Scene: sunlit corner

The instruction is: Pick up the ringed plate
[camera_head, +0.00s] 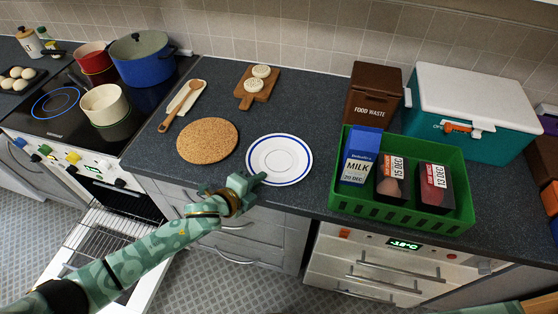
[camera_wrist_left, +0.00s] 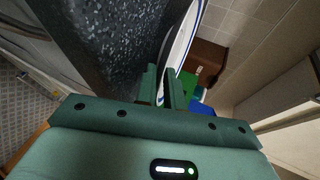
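The ringed plate (camera_head: 280,158) is white with blue rings and lies level at the front of the dark counter, between the cork mat and the green crate. My left gripper (camera_head: 258,180) is at its near left rim. In the left wrist view the plate (camera_wrist_left: 183,38) appears nearly edge-on, and its rim runs in between the two close-set fingers (camera_wrist_left: 161,88). The fingers look shut on the rim. I cannot tell whether the plate is clear of the counter. My right gripper is out of view.
A cork mat (camera_head: 207,140) lies left of the plate. A green crate (camera_head: 400,209) with a milk carton (camera_head: 358,160) and packaged food stands to the right. Behind are a wooden board (camera_head: 247,93) and a brown food waste bin (camera_head: 374,95). The oven door (camera_head: 95,235) hangs open below.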

